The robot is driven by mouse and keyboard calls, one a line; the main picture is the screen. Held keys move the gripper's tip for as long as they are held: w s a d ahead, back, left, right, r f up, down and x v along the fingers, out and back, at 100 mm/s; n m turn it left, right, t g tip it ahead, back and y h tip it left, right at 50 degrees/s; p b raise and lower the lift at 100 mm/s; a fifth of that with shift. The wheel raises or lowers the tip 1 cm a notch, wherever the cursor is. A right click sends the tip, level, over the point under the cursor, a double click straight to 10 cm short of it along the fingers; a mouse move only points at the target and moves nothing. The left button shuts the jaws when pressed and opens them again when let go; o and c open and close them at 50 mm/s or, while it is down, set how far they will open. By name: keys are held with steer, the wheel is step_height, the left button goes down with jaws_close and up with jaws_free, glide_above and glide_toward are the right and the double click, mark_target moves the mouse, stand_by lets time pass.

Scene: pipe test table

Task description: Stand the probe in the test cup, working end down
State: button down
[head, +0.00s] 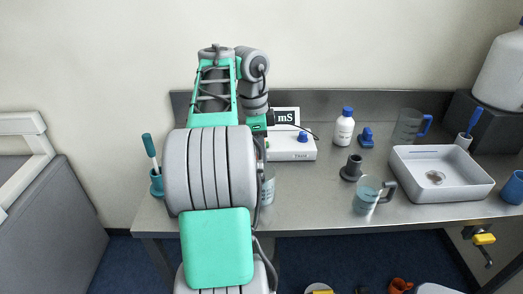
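A white meter box (292,149) with an "mS" display (285,117) stands at the back of the table. A thin dark cable runs from near the display to the box's right side. A clear cup (268,188) is partly hidden behind my arm, just right of it. A clear jug with a dark handle (366,197) holds some bluish liquid near the front edge. I cannot tell which is the test cup. I cannot make out the probe; a dark grey stand (352,168) has no clear probe in it.
A steel table (325,208) carries a white basin (440,178), a blue-capped bottle (344,128), a blue item (367,138), a larger jug (408,126) and a blue cup (513,188). A teal brush holder (157,183) stands left. Free table lies right of the clear cup.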

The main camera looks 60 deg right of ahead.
steer(key=shift+f+b, duration=0.3)
steer(key=shift+f, duration=0.05)
steer(key=c, duration=1.1)
jaws_free()
steer(key=shift+c, duration=0.2)
steer(key=r+p, duration=0.7)
steer(key=r, duration=0.1)
steer(key=shift+w+a, duration=0.2)
steer(key=shift+w, duration=0.2)
steer(key=shift+f, duration=0.1)
